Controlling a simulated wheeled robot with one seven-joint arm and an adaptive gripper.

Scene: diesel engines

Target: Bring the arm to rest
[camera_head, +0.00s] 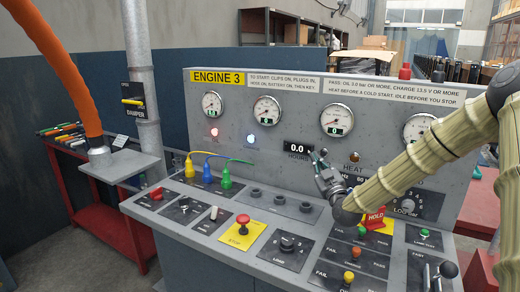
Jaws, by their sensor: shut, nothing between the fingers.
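My arm (430,150) reaches in from the right edge, bends down to the left, and crosses in front of the ENGINE 3 panel. My gripper (318,157) is at its end, pointing up, in front of the panel beside the 0.0 hours display (298,147). It looks dark and small, with its fingers shut and nothing in them. Whether it touches the panel, I cannot tell. The arm hides part of the panel's right side and part of the sloping desk (190,215).
Several gauges (266,110) sit on the panel. The desk carries plugged yellow, blue and green leads (225,177), a red stop button (243,220), a red HOLD tag (375,217) and a lever (443,270). An orange hose (60,65) and damper post (138,60) stand left.

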